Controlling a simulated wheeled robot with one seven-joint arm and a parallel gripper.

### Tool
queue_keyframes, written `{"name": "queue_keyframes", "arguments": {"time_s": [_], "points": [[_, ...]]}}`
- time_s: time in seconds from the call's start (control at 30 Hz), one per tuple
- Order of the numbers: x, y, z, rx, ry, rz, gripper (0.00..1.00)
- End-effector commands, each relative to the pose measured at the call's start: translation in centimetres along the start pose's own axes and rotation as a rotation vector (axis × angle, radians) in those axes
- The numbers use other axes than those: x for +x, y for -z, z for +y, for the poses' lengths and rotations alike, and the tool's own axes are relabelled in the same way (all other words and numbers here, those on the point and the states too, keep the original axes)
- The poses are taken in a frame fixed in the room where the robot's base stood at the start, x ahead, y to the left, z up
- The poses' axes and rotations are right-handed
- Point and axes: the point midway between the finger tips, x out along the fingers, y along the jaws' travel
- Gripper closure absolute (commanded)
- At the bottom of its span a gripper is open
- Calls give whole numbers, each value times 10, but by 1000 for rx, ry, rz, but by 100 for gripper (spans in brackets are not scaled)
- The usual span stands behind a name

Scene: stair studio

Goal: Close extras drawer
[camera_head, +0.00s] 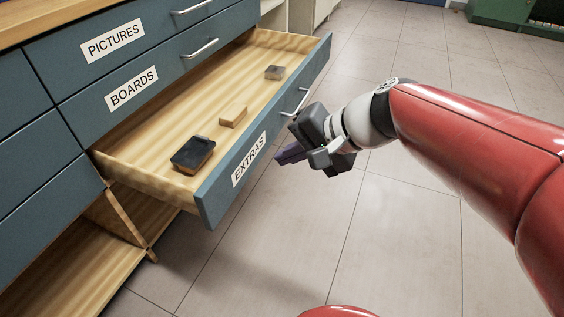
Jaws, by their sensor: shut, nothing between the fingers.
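The extras drawer (213,197) is pulled well out of the blue cabinet, with a white EXTRAS label (249,159) on its front. Its metal handle (301,101) is on the front, towards the far end. Inside lie a dark-topped wooden block (193,154), a plain light wooden block (233,115) and a small grey-brown block (274,72). My gripper (281,157) is shut and empty in front of the drawer front, close to the handle and the label. I cannot tell whether it touches the front.
Above it, the PICTURES drawer (82,56) and the BOARDS drawer (97,100) are shut. An open wooden shelf (75,250) lies below. The tiled floor (270,260) in front of the cabinet is clear. A green unit (495,12) stands far off at the top right.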

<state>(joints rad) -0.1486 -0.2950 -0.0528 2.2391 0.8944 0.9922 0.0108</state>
Motion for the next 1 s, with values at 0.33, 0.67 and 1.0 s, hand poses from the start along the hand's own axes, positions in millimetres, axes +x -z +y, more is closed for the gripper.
{"name": "queue_keyframes", "arguments": {"time_s": [0.33,0.67,1.0], "points": [[75,-2,3,-1,-5,-6,100],[110,-1,-22,-3,-3,-1,100],[114,-1,-26,-2,-3,0,100]]}}
